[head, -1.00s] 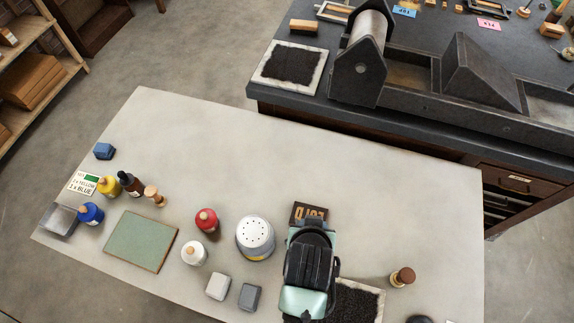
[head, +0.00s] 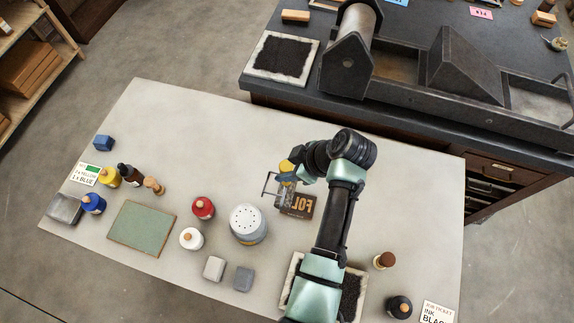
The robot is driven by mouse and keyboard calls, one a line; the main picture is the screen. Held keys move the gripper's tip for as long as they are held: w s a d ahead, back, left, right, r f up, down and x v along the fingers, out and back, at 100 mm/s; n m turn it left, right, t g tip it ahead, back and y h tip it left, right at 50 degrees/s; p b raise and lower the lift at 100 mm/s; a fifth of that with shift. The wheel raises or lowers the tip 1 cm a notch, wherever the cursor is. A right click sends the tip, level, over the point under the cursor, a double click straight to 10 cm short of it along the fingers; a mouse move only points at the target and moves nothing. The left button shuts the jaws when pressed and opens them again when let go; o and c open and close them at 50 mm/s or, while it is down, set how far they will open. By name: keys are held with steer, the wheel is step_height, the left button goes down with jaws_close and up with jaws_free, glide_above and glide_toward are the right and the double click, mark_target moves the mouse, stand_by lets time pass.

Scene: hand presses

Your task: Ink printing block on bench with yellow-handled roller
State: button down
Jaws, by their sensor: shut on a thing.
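The printing block (head: 303,208) lies flat on the pale bench (head: 205,120), with raised, mirrored letters reading like "FOLD". My gripper (head: 287,178) is over the block's upper left side, shut on the yellow-handled roller (head: 287,166). The roller's thin wire frame sticks out to the left of the block. I cannot tell whether the roller touches the block, as the gripper and wrist hide part of it. A black ink slab (head: 293,275) with a pale rim lies at the front, partly hidden under my arm. A job ticket (head: 437,314) at the lower right reads "INK BLACK".
A green board (head: 142,228) lies further left. A dark bottle (head: 398,307) and brown stopper (head: 384,260) stand right. The dark press bench (head: 300,95) is behind.

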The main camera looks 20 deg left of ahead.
steer(key=shift+f+b, duration=2)
steer(key=shift+f, duration=0.5)
steer(key=shift+f+b, duration=0.3)
steer(key=shift+f, duration=0.05)
